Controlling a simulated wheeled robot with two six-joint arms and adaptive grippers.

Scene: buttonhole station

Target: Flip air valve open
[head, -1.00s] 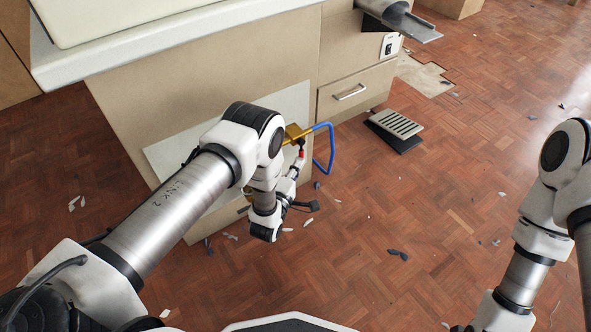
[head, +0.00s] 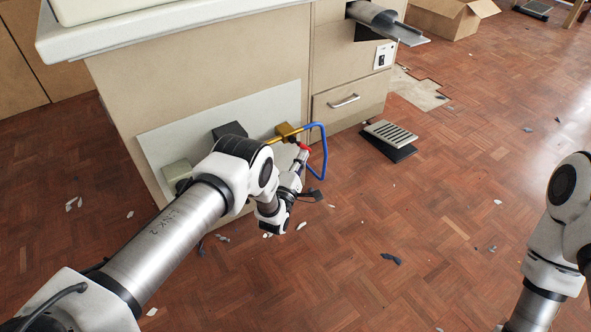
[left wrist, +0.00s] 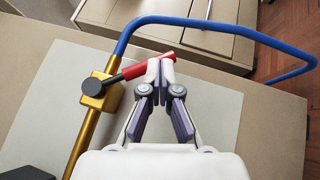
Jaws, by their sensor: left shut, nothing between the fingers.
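The air valve is a brass block (left wrist: 101,92) on a brass pipe, with a black pivot knob and a red lever (left wrist: 146,66). In the left wrist view the lever points right and slightly up, crosswise to the pipe. In the head view the brass block (head: 286,131) sits on the cabinet side, and the red lever (head: 304,146) shows beside my gripper. My left gripper (left wrist: 160,68) is shut and empty, its fingertips overlapping the lever's outer part. I cannot tell whether they touch it. My right gripper is out of view.
A blue hose (left wrist: 222,27) runs from the pipe and loops out past the fingers; it also shows in the head view (head: 324,150). A pale panel (left wrist: 220,110) lies behind. A grey slatted pedal (head: 390,136) stands on the floor. The open floor holds scattered chips.

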